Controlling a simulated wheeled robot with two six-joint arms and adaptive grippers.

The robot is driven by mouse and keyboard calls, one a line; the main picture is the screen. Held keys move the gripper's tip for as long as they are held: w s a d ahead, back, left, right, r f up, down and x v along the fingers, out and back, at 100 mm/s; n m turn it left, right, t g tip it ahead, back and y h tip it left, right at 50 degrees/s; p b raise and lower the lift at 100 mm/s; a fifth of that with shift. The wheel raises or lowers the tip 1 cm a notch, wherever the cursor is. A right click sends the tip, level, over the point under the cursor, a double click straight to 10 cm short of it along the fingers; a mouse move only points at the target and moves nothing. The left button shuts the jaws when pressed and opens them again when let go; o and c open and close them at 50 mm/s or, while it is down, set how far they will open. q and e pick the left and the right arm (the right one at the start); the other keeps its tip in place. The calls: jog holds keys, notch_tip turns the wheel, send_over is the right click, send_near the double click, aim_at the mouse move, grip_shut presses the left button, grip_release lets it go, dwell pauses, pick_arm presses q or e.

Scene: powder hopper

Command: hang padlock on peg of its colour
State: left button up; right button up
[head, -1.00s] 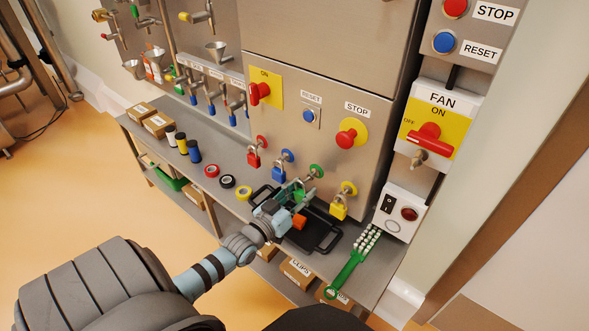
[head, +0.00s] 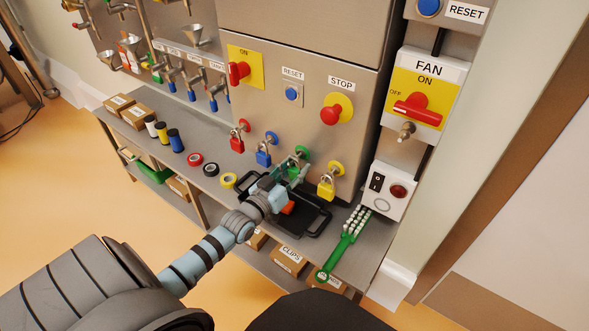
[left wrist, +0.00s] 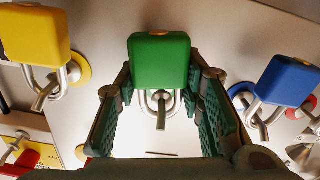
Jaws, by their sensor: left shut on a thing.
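The green padlock (left wrist: 160,62) is between the two fingers of my left gripper (left wrist: 158,105), which is shut on it. Its shackle loops around a metal peg in the left wrist view. The yellow padlock (left wrist: 35,36) and blue padlock (left wrist: 287,80) flank the green one in the left wrist view. My right gripper is not in view.
A black tray (head: 318,226) lies on the shelf (head: 220,185) below the pegs. A green-handled brush (head: 342,243) lies to its right. Tape rolls (head: 211,170) and small bottles lie left. The switch box (head: 388,190) stands right of the yellow padlock.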

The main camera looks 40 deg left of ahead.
pick_arm(q)
jog(key=o, duration=1.1)
jog(key=shift+o, duration=0.8)
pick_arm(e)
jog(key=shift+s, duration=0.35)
